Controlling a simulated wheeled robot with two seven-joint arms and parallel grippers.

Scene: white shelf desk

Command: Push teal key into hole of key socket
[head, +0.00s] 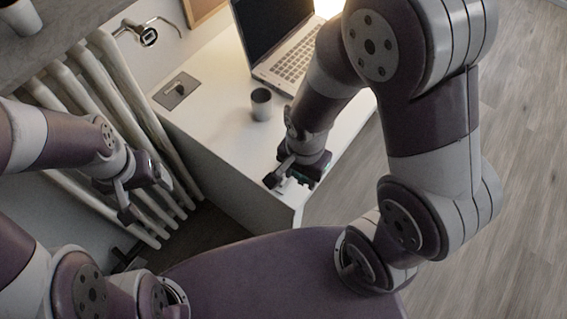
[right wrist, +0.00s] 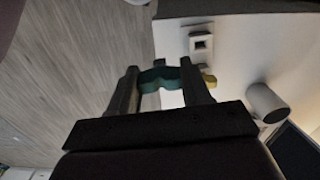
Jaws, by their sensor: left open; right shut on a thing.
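The teal key (right wrist: 158,78) is between the two fingers of my right gripper (right wrist: 160,88), which is shut on it. In the head view my right gripper (head: 290,178) is over the near corner of the white desk, and the key is mostly hidden there. The key socket (right wrist: 201,42), a pale block with a dark square hole, lies on the desk in the right wrist view. It is apart from the key, beyond the right finger. My left gripper (head: 145,195) is open and empty, beside the radiator.
A grey cup (head: 261,104) stands on the desk (head: 215,125), with an open laptop (head: 290,65) behind it. A dark pad (head: 176,91) lies at the back left. A small yellow piece (right wrist: 209,80) shows beside my right finger. The radiator (head: 130,95) is left of the desk.

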